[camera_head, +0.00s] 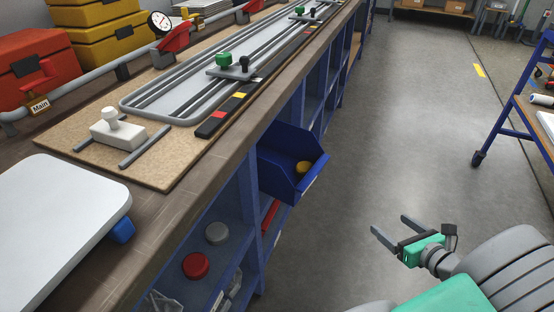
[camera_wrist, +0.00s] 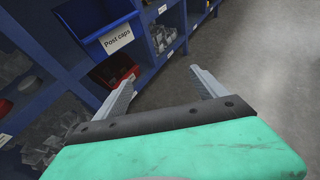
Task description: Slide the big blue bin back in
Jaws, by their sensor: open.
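The big blue bin (camera_head: 283,172) sticks out of the shelving under the bench, over the aisle. A yellow round thing (camera_head: 303,168) lies inside it. In the wrist view the bin (camera_wrist: 88,22) is at the upper left, with a white "Post caps" label on its front. My gripper (camera_head: 388,225) is open and empty. In the head view it appears to the right of the bin and lower in the picture, apart from it. In the wrist view its two fingers (camera_wrist: 160,84) point toward the shelving, with the bin beyond and left of them.
The blue shelving (camera_head: 252,215) holds red and grey round parts (camera_head: 195,265) to the left of the bin. A red bin (camera_wrist: 112,70) sits below the blue one. The bench top (camera_head: 175,205) overhangs. The aisle floor (camera_head: 400,130) is clear; a blue-framed cart (camera_head: 510,112) stands at right.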

